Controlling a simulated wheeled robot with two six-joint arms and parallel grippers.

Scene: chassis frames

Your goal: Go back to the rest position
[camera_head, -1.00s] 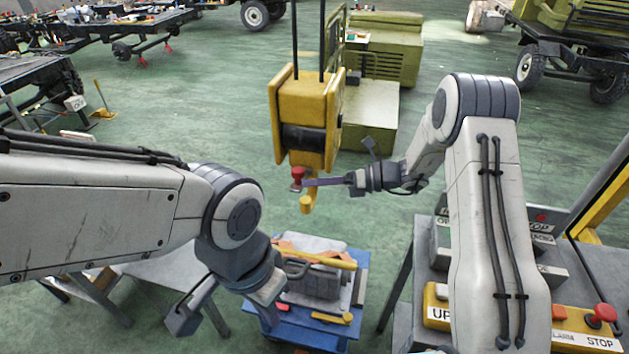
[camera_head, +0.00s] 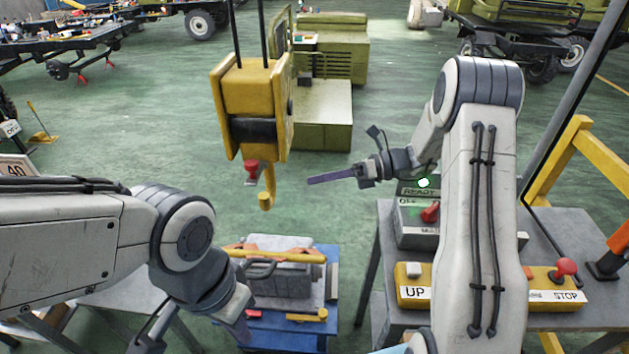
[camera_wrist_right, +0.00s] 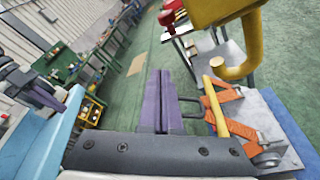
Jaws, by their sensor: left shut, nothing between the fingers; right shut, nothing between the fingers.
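My right gripper (camera_head: 312,181) reaches in from the right in the head view. Its purple fingers are shut and empty, held in free air right of the yellow hook (camera_head: 266,190). They also show shut in the right wrist view (camera_wrist_right: 160,78), with the hook beyond them to the upper right. My left arm comes in from the left and bends down. Its gripper (camera_head: 240,325) hangs low, left of the blue cart (camera_head: 328,292), with its fingertips hidden in the head view. Purple fingers at the left edge of the right wrist view (camera_wrist_right: 32,88) look like its own.
A yellow hoist block (camera_head: 250,110) hangs on cables, with a red knob (camera_head: 252,167) below. A grey case (camera_head: 285,280) with orange straps sits on the cart. At right, a table (camera_head: 380,225) bears a yellow UP/STOP control box (camera_head: 412,290) and a lit green lamp (camera_head: 424,182).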

